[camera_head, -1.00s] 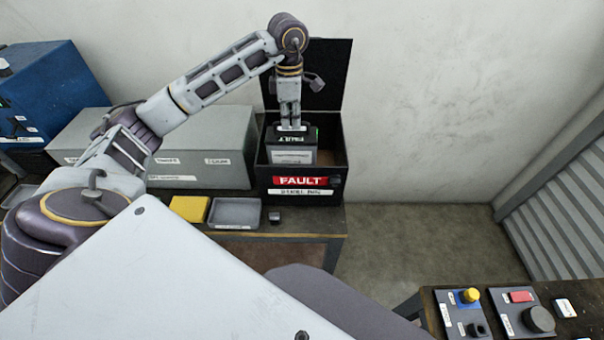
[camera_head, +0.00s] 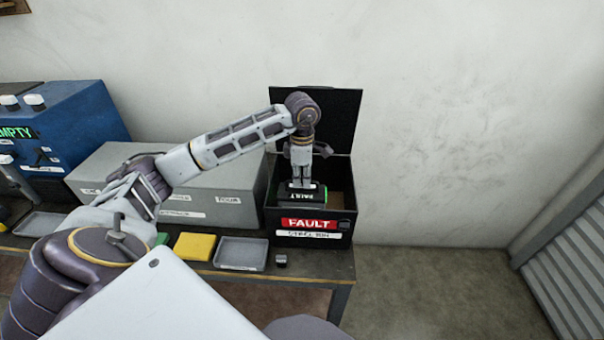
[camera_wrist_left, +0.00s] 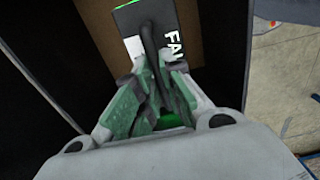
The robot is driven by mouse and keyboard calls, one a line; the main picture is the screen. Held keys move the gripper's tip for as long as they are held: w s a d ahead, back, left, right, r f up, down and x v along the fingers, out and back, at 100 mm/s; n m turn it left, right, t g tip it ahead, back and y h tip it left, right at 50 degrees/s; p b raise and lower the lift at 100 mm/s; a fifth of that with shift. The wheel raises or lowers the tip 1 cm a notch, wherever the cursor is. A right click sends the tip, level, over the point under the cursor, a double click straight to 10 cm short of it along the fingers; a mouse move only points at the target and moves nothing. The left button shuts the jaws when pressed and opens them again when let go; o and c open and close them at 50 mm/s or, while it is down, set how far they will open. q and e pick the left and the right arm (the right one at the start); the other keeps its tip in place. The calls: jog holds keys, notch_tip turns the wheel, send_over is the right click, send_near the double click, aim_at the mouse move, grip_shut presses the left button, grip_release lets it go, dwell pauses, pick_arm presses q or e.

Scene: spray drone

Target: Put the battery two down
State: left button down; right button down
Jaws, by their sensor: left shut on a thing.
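Battery two is the black block (camera_head: 302,196) with white lettering and a green edge, inside the open black bin (camera_head: 312,240) with the red FAULT label. My left gripper (camera_head: 301,184) reaches down into the bin from above and is shut on the battery's handle. In the left wrist view the gripper (camera_wrist_left: 160,85) closes around the dark handle of the battery (camera_wrist_left: 165,18), with the brown bin floor around it. I cannot tell whether the battery touches the floor. My right gripper is not in view.
The bin's lid (camera_head: 320,115) stands open at the back. A long grey case (camera_head: 160,180) is left of the bin. A yellow block (camera_head: 194,246), a grey tray (camera_head: 240,253) and a small dark piece (camera_head: 280,260) lie in front. A blue machine (camera_head: 65,130) stands far left.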

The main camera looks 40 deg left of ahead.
pick_arm(q)
jog(key=shift+r, duration=0.15)
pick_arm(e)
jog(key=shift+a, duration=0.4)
